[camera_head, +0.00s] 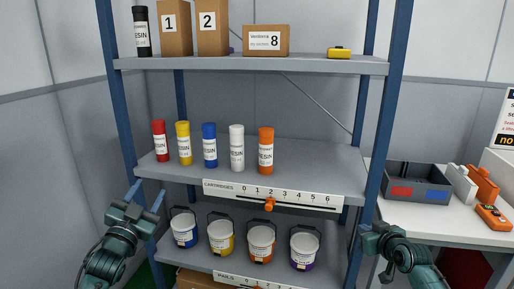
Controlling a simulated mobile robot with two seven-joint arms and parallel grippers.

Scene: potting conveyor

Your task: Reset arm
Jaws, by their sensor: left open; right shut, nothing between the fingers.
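My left gripper (147,197) is open and empty, in front of the shelf rack's left post, left of the blue pail. My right gripper (368,228) is shut and empty, by the rack's right post at the lower right. Neither gripper is seen holding anything. The shelf rack (250,65) has blue posts and grey shelves. Its middle shelf holds a row of cartridges: red (160,141), yellow (184,143), blue (209,145), white (237,148) and orange (266,150).
Pails with blue (184,229), yellow (220,238), orange (261,243) and purple (304,248) bands stand on the lower shelf. An orange slider (270,204) sits on the numbered cartridge scale. A grey divided bin (417,181) and an orange device (493,217) are on the right table (440,222).

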